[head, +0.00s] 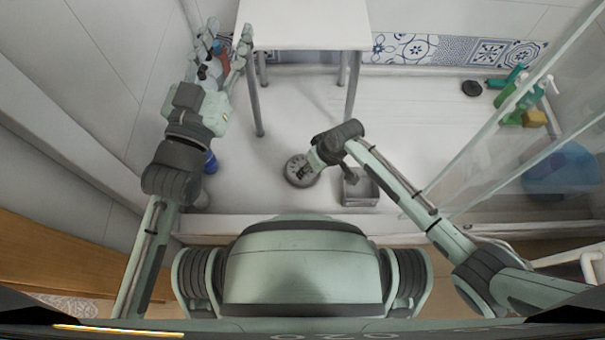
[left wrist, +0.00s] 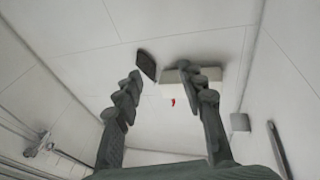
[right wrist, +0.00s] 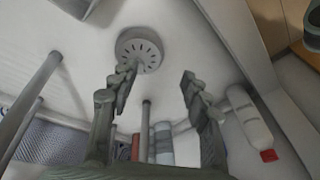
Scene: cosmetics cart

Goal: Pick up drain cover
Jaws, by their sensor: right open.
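The drain cover (head: 294,176) is a round grey disc with slots on the white floor, near the middle of the head view. In the right wrist view the slotted drain cover (right wrist: 128,46) shows beyond the fingertips, nearer the left finger. My right gripper (right wrist: 158,76) is open and empty. In the head view it is pointed down at the cover and hides part of it; contact cannot be told. My left gripper (head: 229,30) is open and raised at the upper left, far from the cover. The left wrist view shows its spread fingers (left wrist: 165,75) with nothing held.
A white stool (head: 305,22) stands behind the drain cover. A grey box (head: 362,193) is right of my right gripper. A dark round object (head: 472,88) and green bottles (head: 508,97) are far right, near a glass panel (head: 500,130). A bottle (right wrist: 248,115) lies near the wall.

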